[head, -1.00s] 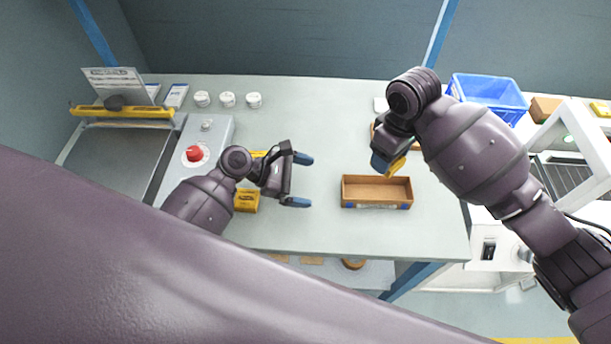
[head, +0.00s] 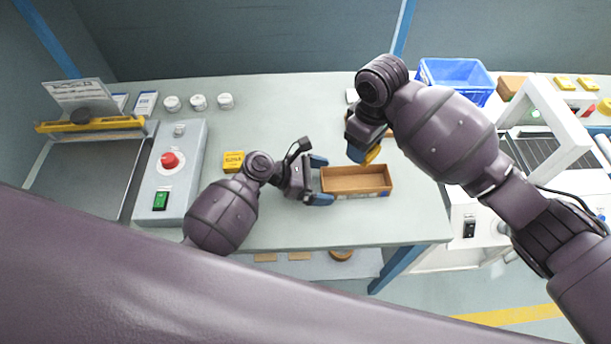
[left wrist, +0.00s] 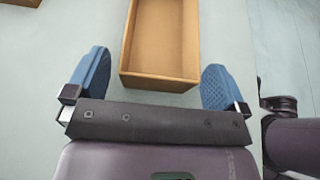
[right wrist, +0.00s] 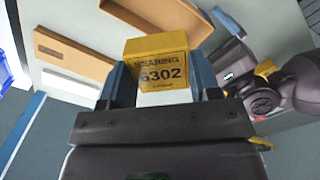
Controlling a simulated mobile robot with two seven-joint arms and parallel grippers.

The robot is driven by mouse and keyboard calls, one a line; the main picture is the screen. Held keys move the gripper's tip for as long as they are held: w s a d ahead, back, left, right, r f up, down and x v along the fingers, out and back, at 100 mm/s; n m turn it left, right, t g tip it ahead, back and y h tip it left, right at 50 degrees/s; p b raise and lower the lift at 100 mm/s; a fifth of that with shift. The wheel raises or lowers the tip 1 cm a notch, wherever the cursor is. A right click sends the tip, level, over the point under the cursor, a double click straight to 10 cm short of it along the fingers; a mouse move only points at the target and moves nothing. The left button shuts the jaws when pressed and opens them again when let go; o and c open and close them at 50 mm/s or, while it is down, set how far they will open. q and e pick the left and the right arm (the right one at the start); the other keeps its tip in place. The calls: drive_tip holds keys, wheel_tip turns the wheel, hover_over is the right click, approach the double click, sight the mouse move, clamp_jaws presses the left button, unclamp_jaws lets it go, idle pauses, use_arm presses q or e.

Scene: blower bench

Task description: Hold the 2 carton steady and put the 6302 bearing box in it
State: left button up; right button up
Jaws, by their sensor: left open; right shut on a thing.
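The 2 carton (head: 356,180) is an open, shallow brown box on the bench, and it looks empty. My left gripper (head: 321,180) is open at its left end, one finger towards each long side. In the left wrist view the carton (left wrist: 163,50) lies between the spread fingers, with a gap on both sides. My right gripper (head: 366,153) is shut on the yellow 6302 bearing box (head: 373,154) above the bench, just behind the carton.
Another brown carton (right wrist: 70,50) lies near, mostly hidden behind my right arm in the head view. A yellow box (head: 233,162) and a button panel (head: 173,185) are on the left. A blue bin (head: 455,78) stands at back right.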

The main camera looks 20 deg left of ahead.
sight(345, 182)
use_arm(q)
drive_tip(key=shift+x, duration=1.2)
drive_tip(key=c, duration=0.9)
use_arm(e)
drive_tip(key=d+f+m, duration=0.1)
drive_tip(key=f+m, duration=0.1)
drive_tip(key=shift+s+d+f, duration=0.2)
drive_tip(key=shift+d+f, duration=0.15)
drive_tip(key=m, duration=0.3)
drive_tip(key=shift+w+d+f, duration=0.3)
drive_tip(key=shift+d+f, duration=0.1)
drive_tip(key=m, duration=0.3)
drive_tip(key=shift+w+d+m, duration=0.15)
drive_tip(key=shift+w+m, duration=0.25)
drive_tip(key=shift+f, duration=0.2)
drive_tip(key=shift+f, duration=4.4)
